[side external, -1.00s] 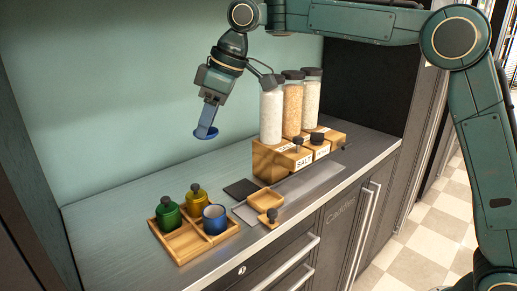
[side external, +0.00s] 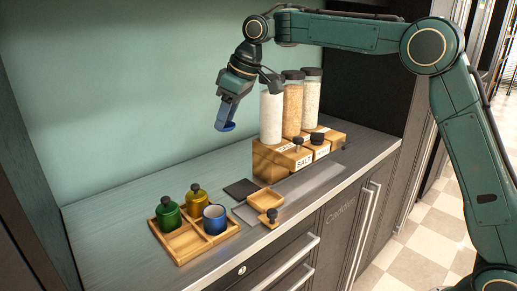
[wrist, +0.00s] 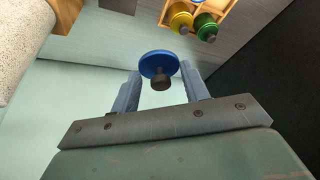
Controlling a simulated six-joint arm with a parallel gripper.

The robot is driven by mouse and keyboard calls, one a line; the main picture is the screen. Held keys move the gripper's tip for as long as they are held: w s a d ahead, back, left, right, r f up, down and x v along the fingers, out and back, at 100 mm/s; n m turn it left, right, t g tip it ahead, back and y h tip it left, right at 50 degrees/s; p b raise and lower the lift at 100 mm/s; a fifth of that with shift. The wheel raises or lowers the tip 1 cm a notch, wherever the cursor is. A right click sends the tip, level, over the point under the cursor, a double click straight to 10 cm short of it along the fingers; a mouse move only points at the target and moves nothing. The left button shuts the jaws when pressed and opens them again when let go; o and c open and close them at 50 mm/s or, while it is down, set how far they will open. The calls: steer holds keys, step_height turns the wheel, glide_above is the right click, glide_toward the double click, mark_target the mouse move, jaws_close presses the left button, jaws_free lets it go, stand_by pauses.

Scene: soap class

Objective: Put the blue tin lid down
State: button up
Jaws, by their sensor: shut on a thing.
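My gripper (side external: 228,112) is in the air above the left part of the counter, shut on the blue tin lid (side external: 224,126). In the wrist view the blue lid (wrist: 158,63) is a round blue disc with a dark knob, between the two fingers (wrist: 160,90). The open blue tin (side external: 214,219) stands in the front right compartment of the wooden tray (side external: 180,256). The lid is above and behind the tray, apart from the counter.
A green tin (side external: 168,215) and a yellow tin (side external: 196,202), both lidded, stand in the tray. A dark square (side external: 241,188), a small wooden dish (side external: 265,199) and a knobbed wooden piece (side external: 271,216) lie to its right. Tall jars (side external: 292,105) stand on wooden boxes (side external: 270,160) behind. The counter's back left (side external: 120,185) is clear.

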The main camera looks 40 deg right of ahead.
steer(key=m, duration=0.2)
glide_above(240, 188)
steer(key=s, duration=0.1)
steer(key=f, duration=0.2)
steer(key=shift+h, duration=0.3)
steer(key=f, duration=1.5)
steer(key=shift+s+d+f, duration=0.1)
steer(key=shift+d+f, duration=0.25)
steer(key=shift+f, duration=2.15)
steer(key=shift+f, duration=0.15)
steer(key=o, duration=1)
steer(key=shift+c, duration=0.2)
